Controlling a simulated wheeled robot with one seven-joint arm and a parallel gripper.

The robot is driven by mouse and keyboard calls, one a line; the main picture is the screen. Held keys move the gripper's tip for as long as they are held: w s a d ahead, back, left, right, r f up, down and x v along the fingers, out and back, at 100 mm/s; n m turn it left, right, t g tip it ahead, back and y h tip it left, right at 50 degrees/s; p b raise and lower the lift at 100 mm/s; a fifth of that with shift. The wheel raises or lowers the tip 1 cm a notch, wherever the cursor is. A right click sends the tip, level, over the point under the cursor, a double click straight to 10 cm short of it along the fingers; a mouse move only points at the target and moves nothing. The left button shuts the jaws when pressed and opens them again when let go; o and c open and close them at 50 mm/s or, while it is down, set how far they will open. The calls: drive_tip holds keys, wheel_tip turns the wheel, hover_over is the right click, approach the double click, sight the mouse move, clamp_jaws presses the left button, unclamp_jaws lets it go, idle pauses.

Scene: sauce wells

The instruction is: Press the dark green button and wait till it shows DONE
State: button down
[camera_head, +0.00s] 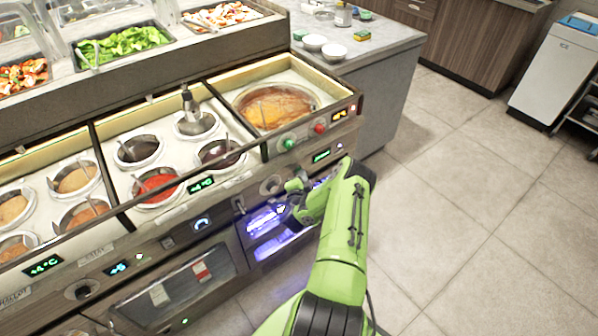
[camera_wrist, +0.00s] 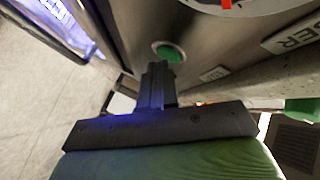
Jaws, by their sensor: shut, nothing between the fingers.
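A round dark green button (camera_wrist: 169,52) with a pale rim shows in the wrist view on a dark metal panel. My shut, empty gripper (camera_wrist: 160,68) points at it, with the fingertips just below it in the picture. They are at or very close to its lower edge; I cannot tell if they touch. In the head view my gripper (camera_head: 287,214) is at the counter front, low beside a knob, and my arm hides part of the panel there. A small green-lit display (camera_head: 321,156) is on the front; its text is too small to read.
A brighter green button (camera_head: 289,143) and a red button (camera_head: 320,128) sit higher on the front, below a large sauce well (camera_head: 276,106). A round knob (camera_head: 271,185) is beside my gripper. The floor (camera_head: 470,200) at right is clear.

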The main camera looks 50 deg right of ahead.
idle(0.5)
drive_tip(key=shift+s+a, duration=0.15)
drive_tip(key=shift+s, duration=0.6)
drive_tip(key=s, duration=0.2)
drive_tip(key=s+a+b, duration=0.1)
drive_tip(key=s, duration=0.2)
idle(0.8)
